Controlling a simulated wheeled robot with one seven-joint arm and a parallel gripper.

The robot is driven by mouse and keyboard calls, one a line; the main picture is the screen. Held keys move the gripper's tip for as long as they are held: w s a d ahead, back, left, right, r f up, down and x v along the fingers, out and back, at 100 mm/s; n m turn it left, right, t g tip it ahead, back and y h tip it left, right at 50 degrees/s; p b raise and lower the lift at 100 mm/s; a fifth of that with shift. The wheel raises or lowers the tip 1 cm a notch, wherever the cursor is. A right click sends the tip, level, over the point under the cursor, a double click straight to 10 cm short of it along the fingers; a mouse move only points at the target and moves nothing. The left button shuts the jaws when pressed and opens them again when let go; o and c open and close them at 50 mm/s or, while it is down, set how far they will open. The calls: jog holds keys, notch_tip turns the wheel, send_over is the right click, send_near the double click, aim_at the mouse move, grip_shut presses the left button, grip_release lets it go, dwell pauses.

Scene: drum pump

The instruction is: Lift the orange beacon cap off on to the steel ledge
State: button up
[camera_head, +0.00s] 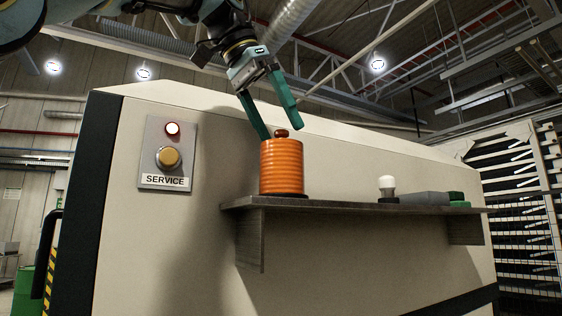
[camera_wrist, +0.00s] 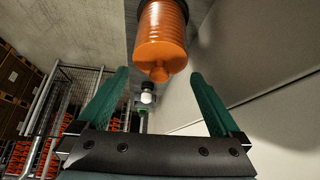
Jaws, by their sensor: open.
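The orange beacon cap (camera_head: 281,166) is a ribbed cylinder with a small darker knob on top. It stands upright on a dark round base at the left end of the steel ledge (camera_head: 335,205). It also shows in the wrist view (camera_wrist: 162,42), top centre, its knob toward my gripper. My gripper (camera_head: 281,118) is above the cap, pointing down, with its two green fingers spread. In the wrist view my gripper (camera_wrist: 160,80) is open and empty, and the cap's knob appears between the finger lines. I cannot tell if a finger touches the cap.
A white-topped bulb (camera_head: 387,185), a grey cylinder (camera_head: 424,198) and a green piece (camera_head: 458,199) are on the ledge to the right. Between cap and bulb the ledge is bare. A service panel (camera_head: 166,153) with a lit lamp and yellow knob is left on the wall.

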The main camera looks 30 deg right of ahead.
aim_at(289, 150)
jog(key=shift+x, duration=2.65)
jog(key=c, duration=1)
